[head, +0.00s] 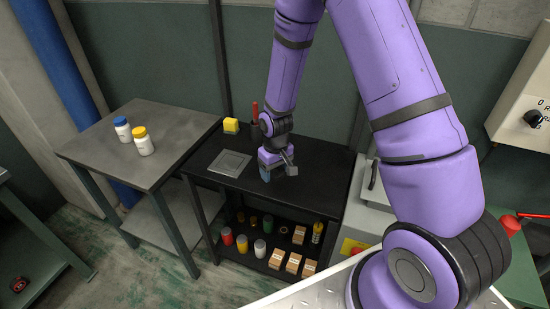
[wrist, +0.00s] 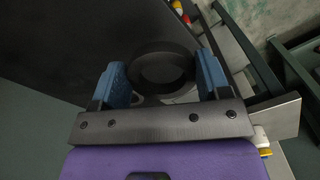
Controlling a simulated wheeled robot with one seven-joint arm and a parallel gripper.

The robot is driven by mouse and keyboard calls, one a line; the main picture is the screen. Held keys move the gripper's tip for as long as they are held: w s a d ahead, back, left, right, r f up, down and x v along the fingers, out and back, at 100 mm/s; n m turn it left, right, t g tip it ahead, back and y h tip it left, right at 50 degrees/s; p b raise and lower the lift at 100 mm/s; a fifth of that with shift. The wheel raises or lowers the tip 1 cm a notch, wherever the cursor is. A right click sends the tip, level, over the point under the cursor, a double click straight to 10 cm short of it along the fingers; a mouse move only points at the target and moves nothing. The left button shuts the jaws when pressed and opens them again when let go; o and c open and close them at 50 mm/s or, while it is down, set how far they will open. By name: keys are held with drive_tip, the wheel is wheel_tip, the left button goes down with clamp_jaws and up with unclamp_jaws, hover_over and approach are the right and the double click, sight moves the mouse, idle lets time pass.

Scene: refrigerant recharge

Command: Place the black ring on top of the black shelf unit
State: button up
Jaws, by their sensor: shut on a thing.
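The black shelf unit (head: 322,188) stands in the middle of the head view, with a flat dark top and a lower shelf. My gripper (head: 272,172) points down over the middle of that top, with blue fingers low and close to the surface. In the wrist view my gripper (wrist: 160,76) is shut on the black ring (wrist: 160,88), which sits between the two blue fingers. The dark top (wrist: 70,45) shows beyond it. I cannot tell whether the ring touches the top. The ring is hidden in the head view.
Several jars and boxes (head: 294,262) fill the lower shelf. A grey table (head: 150,170) with two white bottles stands left. The top's front right is clear.

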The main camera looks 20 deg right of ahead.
drive_tip(key=s+a+f+n, duration=0.1)
drive_tip(key=s+f+n, duration=0.1)
drive_tip(key=s+f, duration=0.35)
hover_over(309, 183)
drive_tip(key=shift+w+r, duration=0.1)
drive_tip(key=shift+r, duration=0.05)
drive_tip(key=shift+f, duration=1.75)
drive_tip(key=o, duration=0.9)
drive_tip(key=shift+f, duration=0.1)
